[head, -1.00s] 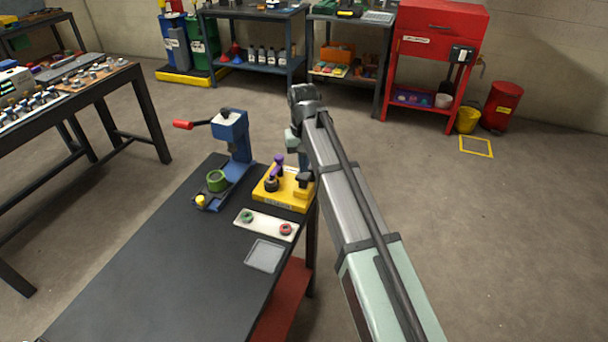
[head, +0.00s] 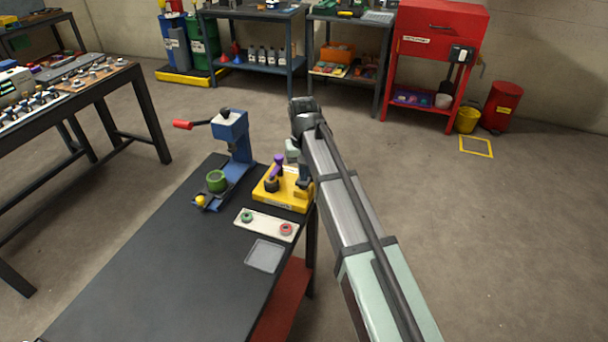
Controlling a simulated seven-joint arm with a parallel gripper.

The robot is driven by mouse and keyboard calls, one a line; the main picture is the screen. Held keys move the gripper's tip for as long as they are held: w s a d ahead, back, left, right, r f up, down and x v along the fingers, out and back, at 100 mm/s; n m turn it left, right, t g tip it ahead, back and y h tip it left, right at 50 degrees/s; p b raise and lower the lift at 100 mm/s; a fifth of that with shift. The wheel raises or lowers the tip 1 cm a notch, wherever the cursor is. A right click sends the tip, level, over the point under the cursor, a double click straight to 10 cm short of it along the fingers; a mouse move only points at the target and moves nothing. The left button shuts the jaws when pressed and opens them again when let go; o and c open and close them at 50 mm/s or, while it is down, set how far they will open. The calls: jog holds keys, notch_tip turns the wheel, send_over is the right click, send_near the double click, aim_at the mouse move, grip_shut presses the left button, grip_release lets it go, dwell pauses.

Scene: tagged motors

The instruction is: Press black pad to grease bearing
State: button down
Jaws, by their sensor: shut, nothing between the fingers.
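A yellow greasing fixture (head: 284,200) stands at the right edge of the black bench. A dark round part (head: 271,185) sits on it, with a purple post and knob (head: 279,161) beside and above it. At the fixture's right end is a dark shape, where I cannot clearly separate the black pad from my fingertips. My gripper (head: 303,186) points down there, shut and empty, mostly hidden behind my own arm link. Whether it touches the pad cannot be told.
A blue press (head: 232,135) with a red handle and a green ring (head: 216,181) stands left of the fixture. A white tray (head: 265,225) with a green and a red ring lies in front, then a grey tray (head: 265,256). The bench's front left is clear.

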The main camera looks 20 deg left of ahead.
jog(key=shift+r, duration=1.75)
notch_tip(320, 180, up, 6)
dwell(0.4)
